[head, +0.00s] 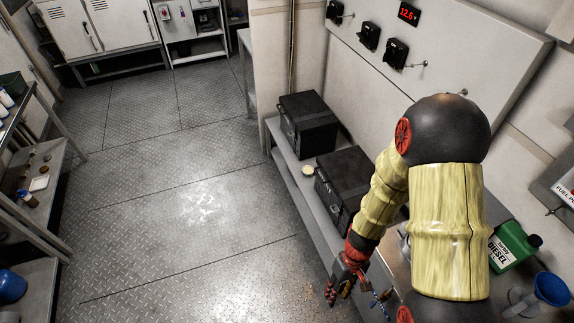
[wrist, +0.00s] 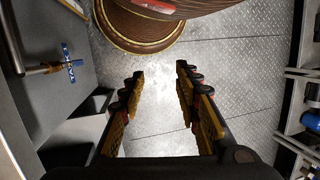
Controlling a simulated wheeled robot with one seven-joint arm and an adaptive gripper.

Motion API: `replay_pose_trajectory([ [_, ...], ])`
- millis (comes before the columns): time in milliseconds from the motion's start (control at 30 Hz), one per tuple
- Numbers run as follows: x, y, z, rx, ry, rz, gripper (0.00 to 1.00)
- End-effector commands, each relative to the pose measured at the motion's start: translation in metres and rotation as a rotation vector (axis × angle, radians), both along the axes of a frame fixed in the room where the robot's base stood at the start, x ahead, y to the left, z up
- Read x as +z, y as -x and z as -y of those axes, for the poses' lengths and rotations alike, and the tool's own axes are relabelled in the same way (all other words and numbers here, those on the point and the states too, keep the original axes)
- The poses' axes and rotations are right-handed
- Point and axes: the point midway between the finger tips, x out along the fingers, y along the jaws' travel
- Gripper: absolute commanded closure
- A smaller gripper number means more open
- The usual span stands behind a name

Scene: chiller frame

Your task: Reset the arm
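My arm, with yellow sleeves and dark joints, reaches down at the right of the head view. My gripper (head: 338,290) hangs beside the front edge of the bench, above the floor. In the wrist view my gripper (wrist: 162,76) is open. Its two yellow and black fingers stand apart, with only bare floor plate between them and nothing held.
A bench with two black boxes (head: 308,122) (head: 345,182) runs along the wall. A green diesel can (head: 513,245) and a blue funnel (head: 551,288) stand right of my arm. The middle floor is clear.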

Motion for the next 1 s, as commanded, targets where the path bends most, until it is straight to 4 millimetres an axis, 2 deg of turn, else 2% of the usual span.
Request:
replay_pose_trajectory([
  [33, 0.025, -0.008, -0.001, -0.045, 0.009, 0.011, 0.67],
  [100, 0.056, -0.013, -0.002, -0.107, 0.026, 0.014, 0.67],
  [400, 0.178, -0.017, 0.006, -0.298, 0.106, 0.093, 0.67],
  [667, 0.271, -0.008, 0.019, -0.36, 0.148, 0.266, 0.67],
  [900, 0.35, -0.004, 0.027, -0.341, 0.142, 0.526, 0.67],
  [1000, 0.377, -0.002, 0.026, -0.346, 0.127, 0.621, 0.67],
])
